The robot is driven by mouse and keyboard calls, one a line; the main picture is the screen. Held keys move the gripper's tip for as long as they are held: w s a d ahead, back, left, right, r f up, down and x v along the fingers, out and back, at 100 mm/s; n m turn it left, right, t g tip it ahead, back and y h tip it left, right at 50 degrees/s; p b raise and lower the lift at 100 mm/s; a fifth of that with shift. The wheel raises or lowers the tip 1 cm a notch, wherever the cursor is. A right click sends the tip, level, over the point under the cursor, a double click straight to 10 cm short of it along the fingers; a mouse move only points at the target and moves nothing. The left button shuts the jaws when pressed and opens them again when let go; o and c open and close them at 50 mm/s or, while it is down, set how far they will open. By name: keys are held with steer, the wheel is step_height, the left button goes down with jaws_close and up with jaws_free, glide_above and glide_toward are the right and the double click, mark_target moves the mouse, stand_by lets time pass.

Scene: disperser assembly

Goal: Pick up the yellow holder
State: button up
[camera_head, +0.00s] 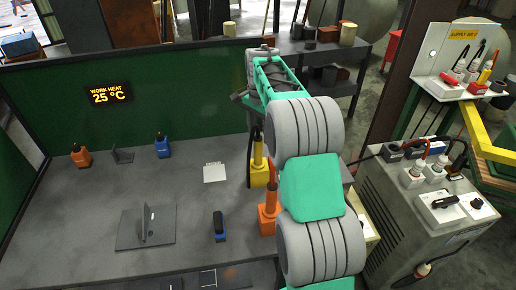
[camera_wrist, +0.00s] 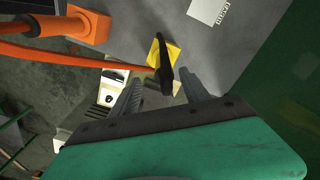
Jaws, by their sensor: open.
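The yellow holder (camera_head: 259,177) stands near the right edge of the grey bench, with a slim upright part rising from it. In the wrist view the yellow holder (camera_wrist: 157,50) shows beyond my fingertips, with a black part rising from it toward the camera. My gripper (camera_wrist: 163,90) is open, one finger on each side of the black part's near end. I cannot tell whether either finger touches it. Nothing is visibly held. In the head view my arm partly hides the gripper and the holder's surroundings.
An orange holder (camera_head: 267,217) with an orange tool and cable stands close in front of the yellow one. A white label card (camera_head: 215,172) lies to its left. Blue and orange holders and a grey plate (camera_head: 146,232) sit farther left. A green wall backs the bench; a welding machine (camera_head: 425,215) stands right.

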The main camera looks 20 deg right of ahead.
mark_target(258, 148)
steer(key=shift+w+d+f, duration=0.2)
steer(key=shift+f, duration=0.05)
steer(key=f+p, duration=0.1)
steer(key=f, duration=0.2)
steer(key=f+p, duration=0.1)
steer(key=f, duration=0.3)
steer(key=shift+w+a+f, duration=0.2)
steer(key=shift+f, duration=0.1)
jaws_close()
